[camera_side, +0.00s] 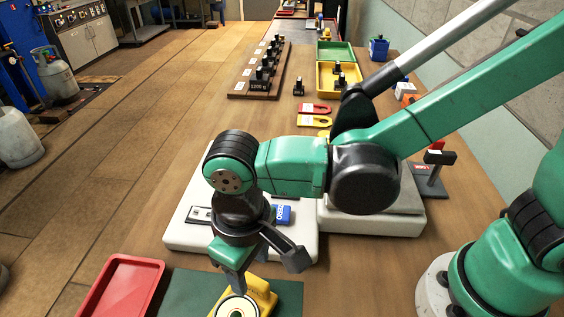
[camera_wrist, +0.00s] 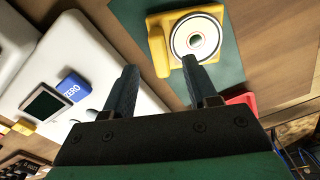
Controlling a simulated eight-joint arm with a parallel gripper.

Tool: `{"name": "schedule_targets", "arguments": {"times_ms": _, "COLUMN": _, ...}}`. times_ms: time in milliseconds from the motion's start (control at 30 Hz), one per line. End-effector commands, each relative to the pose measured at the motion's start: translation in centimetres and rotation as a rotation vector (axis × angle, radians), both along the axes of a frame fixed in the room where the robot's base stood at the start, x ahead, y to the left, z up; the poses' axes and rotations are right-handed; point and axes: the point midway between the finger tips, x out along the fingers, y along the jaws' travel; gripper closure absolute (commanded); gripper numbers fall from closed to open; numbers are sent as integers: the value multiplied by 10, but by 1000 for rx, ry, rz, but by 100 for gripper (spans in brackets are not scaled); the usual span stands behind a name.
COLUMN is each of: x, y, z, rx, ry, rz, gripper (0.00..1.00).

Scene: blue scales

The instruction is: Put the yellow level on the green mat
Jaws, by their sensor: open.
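The yellow level (camera_side: 262,292) has a white round dial with a dark ring. It lies on the green mat (camera_side: 190,290) near the front of the table. In the wrist view the level (camera_wrist: 158,47) rests with its dial side over the mat (camera_wrist: 226,66) and its left side near the mat's edge. My gripper (camera_side: 238,284) is right above or beside the level in the side view. In the wrist view my gripper (camera_wrist: 160,78) has its two fingers apart, with nothing between them, and the level lies beyond the tips. Contact with the level cannot be told.
A white scale (camera_side: 185,232) with a blue ZERO button (camera_side: 283,214) stands behind the mat. A red tray (camera_side: 118,288) lies left of the mat. Magnets (camera_side: 315,108), a yellow bin (camera_side: 338,76) and a rack of weights (camera_side: 262,72) stand farther back. Bare table shows to the right.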

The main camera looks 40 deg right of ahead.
Motion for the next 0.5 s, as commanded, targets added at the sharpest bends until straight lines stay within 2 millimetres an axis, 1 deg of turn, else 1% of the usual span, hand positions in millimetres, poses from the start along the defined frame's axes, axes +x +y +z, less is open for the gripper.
{"name": "schedule_targets", "arguments": {"times_ms": 33, "x": 0, "y": 0, "z": 11, "rx": 0, "ry": 0, "rz": 0, "gripper": 48}}
{"name": "schedule_targets", "arguments": {"times_ms": 100, "x": -1, "y": -1, "z": 24, "rx": 0, "ry": 0, "rz": 0, "gripper": 48}}
{"name": "schedule_targets", "arguments": {"times_ms": 300, "x": 0, "y": 0, "z": 57, "rx": 0, "ry": 0, "rz": 0, "gripper": 48}}
{"name": "schedule_targets", "arguments": {"times_ms": 400, "x": 0, "y": 0, "z": 68, "rx": 0, "ry": 0, "rz": 0, "gripper": 48}}
{"name": "schedule_targets", "arguments": {"times_ms": 500, "x": 0, "y": 0, "z": 75, "rx": 0, "ry": 0, "rz": 0, "gripper": 48}}
